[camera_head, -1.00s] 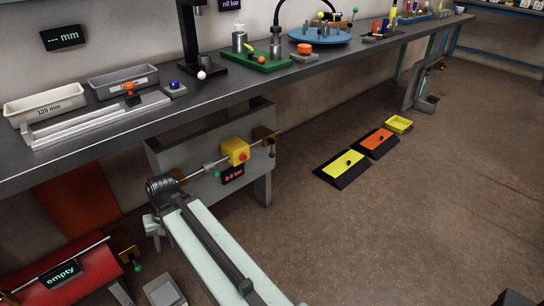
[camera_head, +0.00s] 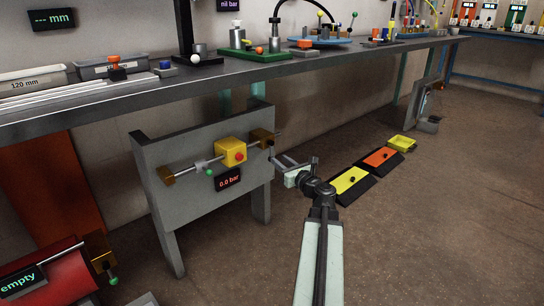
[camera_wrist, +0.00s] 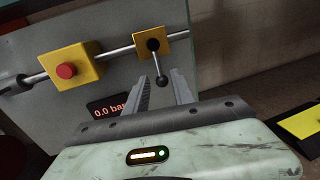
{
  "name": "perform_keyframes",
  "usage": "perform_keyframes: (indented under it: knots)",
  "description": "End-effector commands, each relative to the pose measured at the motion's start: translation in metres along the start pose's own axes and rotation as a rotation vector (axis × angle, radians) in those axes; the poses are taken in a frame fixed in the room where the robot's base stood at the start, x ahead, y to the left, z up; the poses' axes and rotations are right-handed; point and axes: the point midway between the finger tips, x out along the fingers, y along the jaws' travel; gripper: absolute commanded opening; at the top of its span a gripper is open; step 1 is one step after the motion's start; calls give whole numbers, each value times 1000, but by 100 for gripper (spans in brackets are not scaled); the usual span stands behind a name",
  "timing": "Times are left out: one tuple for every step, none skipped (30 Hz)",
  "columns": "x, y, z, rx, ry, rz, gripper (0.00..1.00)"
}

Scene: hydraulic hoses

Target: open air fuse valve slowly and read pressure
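A grey panel (camera_head: 215,200) carries a horizontal pipe with a yellow box (camera_head: 231,151) and its red button (camera_head: 240,156). At the pipe's right end is a brass block (camera_head: 262,138). The pressure display (camera_head: 228,180) reads 0.0 bar. My gripper (camera_head: 278,160) is open at the panel's right edge. In the wrist view its fingertips (camera_wrist: 160,75) appear on either side of the black ball; I see no contact. Which fitting is the air fuse valve is not labelled.
A small valve with a green ball handle (camera_head: 209,172) sits left of the yellow box. A red unit (camera_head: 50,280) reading "empty" stands lower left.

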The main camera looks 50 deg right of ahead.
Motion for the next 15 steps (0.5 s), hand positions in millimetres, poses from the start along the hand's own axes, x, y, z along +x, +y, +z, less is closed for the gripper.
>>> perform_keyframes:
  knots:
    - [8,-1,0,-1,0,2,30]
    - [12,0,0,-1,0,3,30]
    - [19,0,0,-2,1,4,30]
    - [25,0,0,-2,1,4,30]
    - [30,-1,0,-2,1,4,30]
    - [38,-1,0,-3,1,4,30]
    - [44,0,0,-3,1,5,30]
    - [50,0,0,-3,1,5,30]
    - [57,-1,0,-3,1,4,30]
    - [62,-1,0,-3,1,3,30]
    - [66,-1,0,-3,1,3,30]
    - [69,0,0,-3,1,3,30]
    - [71,0,0,-4,1,4,30]
    - [72,1,0,-4,1,3,30]
    - [72,1,0,-4,1,3,30]
